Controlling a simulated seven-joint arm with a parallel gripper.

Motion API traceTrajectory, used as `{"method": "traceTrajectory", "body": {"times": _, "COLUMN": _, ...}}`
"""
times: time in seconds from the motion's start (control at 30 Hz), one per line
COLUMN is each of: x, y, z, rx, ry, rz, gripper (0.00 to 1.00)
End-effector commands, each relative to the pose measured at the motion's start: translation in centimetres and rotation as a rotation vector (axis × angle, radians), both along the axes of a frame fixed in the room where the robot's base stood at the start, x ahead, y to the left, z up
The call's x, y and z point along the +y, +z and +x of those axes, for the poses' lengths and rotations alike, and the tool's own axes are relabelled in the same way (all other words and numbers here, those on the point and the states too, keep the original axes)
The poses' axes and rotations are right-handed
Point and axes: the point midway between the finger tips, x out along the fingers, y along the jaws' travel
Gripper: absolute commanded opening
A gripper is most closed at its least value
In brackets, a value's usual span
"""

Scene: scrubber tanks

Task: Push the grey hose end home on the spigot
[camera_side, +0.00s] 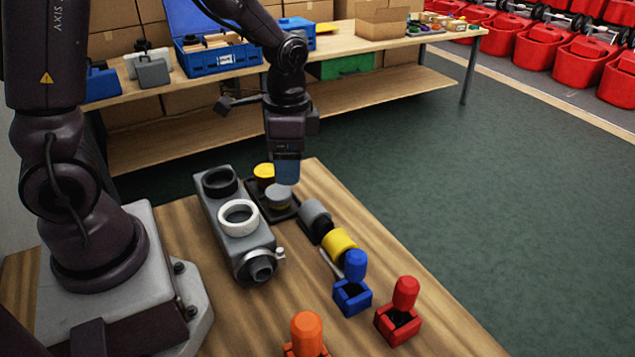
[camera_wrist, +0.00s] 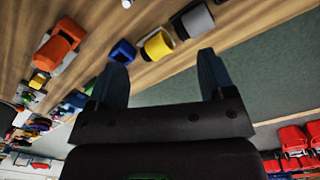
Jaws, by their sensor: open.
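A grey cylinder with a black end, which looks like the grey hose end (camera_side: 314,214), lies on the wooden table to the right of the grey tank. It also shows at the top of the wrist view (camera_wrist: 198,20). The dark, round spigot (camera_side: 261,268) sticks out of the near end of the tank (camera_side: 236,248). Nothing is seen on the spigot. My gripper (camera_side: 286,180) points down above the dark tray behind the grey hose end. Its two blue fingers stand wide apart in the wrist view (camera_wrist: 160,85), with nothing between them.
A yellow cylinder (camera_side: 340,243) lies just nearer than the grey one. The dark tray (camera_side: 292,213) holds a yellow cap (camera_side: 264,171) and a grey cap (camera_side: 277,197). Blue (camera_side: 354,290), red (camera_side: 400,318) and orange (camera_side: 307,335) handled pieces stand in front.

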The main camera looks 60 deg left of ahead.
Motion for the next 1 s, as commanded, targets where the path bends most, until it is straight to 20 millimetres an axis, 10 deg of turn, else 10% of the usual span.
{"method": "traceTrajectory", "body": {"times": 0.23, "x": 1.7, "y": -9.0, "z": 4.0, "rx": 0.051, "ry": -0.597, "rz": -0.040, "gripper": 0.76}}
{"method": "traceTrajectory", "body": {"times": 0.5, "x": 2.1, "y": -9.2, "z": 6.8, "rx": -0.041, "ry": -1.041, "rz": -0.007, "gripper": 0.76}}
{"method": "traceTrajectory", "body": {"times": 1.0, "x": 2.1, "y": -13.8, "z": 6.7, "rx": -0.038, "ry": -1.096, "rz": -0.009, "gripper": 0.76}}
